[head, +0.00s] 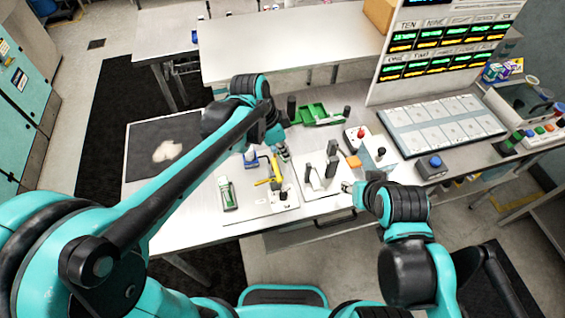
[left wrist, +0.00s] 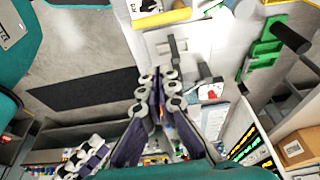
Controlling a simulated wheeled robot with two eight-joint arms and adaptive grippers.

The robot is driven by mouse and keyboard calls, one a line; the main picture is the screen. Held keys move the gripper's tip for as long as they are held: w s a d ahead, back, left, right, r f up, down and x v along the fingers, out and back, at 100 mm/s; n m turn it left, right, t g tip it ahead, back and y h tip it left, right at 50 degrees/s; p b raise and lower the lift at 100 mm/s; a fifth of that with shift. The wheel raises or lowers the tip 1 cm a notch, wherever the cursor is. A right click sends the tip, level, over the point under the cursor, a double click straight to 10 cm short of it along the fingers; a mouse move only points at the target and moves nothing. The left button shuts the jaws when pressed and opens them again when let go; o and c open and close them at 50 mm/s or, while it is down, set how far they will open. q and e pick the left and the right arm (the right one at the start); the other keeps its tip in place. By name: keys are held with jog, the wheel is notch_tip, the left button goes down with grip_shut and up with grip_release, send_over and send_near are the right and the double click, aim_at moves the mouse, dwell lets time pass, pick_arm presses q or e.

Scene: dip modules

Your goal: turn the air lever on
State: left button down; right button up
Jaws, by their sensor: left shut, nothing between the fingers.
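A yellow lever-like part (head: 275,170) stands on a light plate left of the middle of the table; I cannot tell for sure that it is the air lever. Yellow also shows at the top of the left wrist view (left wrist: 162,18). My left gripper (head: 284,153) is just above and behind this part, with no visible grip on it. In the left wrist view its fingers (left wrist: 158,108) are together and empty. My right gripper (head: 349,187) is beside the white plate with grey upright parts (head: 322,172); its fingers are too small to judge.
A green tray (head: 320,115) lies at the back. A green-and-white item (head: 228,195) lies front left. A dark mat (head: 160,152) covers the table's left end.

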aim_at(277, 170)
dwell(0.3)
pick_arm(q)
notch_tip(277, 170, down, 9)
jog(key=b, duration=0.1)
jog(key=shift+a+b, duration=0.3)
jog(key=shift+a, duration=0.05)
dwell(0.3)
jog(key=shift+s+r, duration=0.1)
jog(key=shift+m, duration=0.3)
